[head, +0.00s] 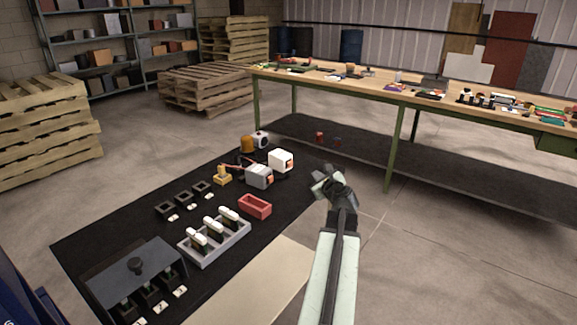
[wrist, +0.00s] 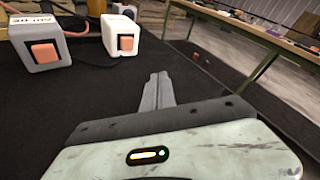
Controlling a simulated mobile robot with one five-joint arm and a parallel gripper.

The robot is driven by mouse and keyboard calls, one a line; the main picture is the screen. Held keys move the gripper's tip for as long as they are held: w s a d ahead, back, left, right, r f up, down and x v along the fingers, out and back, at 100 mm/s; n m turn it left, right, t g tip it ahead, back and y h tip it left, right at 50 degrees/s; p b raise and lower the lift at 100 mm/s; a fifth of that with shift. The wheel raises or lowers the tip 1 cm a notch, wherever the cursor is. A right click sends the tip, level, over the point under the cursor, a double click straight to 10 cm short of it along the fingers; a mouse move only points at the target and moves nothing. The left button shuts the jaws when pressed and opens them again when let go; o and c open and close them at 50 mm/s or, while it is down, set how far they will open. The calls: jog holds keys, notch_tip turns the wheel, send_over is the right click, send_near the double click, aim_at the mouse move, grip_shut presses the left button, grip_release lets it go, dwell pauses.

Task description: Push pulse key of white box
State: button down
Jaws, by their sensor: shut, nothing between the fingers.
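The white box (head: 281,161) stands at the far right of the black mat. In the wrist view the white box (wrist: 120,36) shows an orange-red key (wrist: 126,43) on its near face. The key also shows small in the head view (head: 288,164). My gripper (head: 322,178) is shut and empty, to the right of the white box and apart from it. In the wrist view its fingertips (wrist: 158,78) point forward, to the right of and nearer than the box. A grey box (wrist: 40,42) with a similar orange key stands left of the white box.
The grey box (head: 259,176), a red tray (head: 255,206) and a grey rack (head: 217,246) stand on the black mat (head: 120,222). An orange dome (head: 247,144) is behind. A long workbench (head: 420,91) crosses the right background. Mat between gripper and white box looks clear.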

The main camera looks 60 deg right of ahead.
aim_at(299, 177)
jog(key=w, duration=0.7)
jog(key=shift+w+d, duration=0.3)
jog(key=shift+d, duration=0.05)
jog(key=shift+w, duration=0.35)
dwell(1.4)
jog(key=shift+w, duration=0.45)
jog(key=shift+w, duration=0.6)
dwell(0.7)
jog(key=shift+s, duration=1)
jog(key=shift+s, duration=0.1)
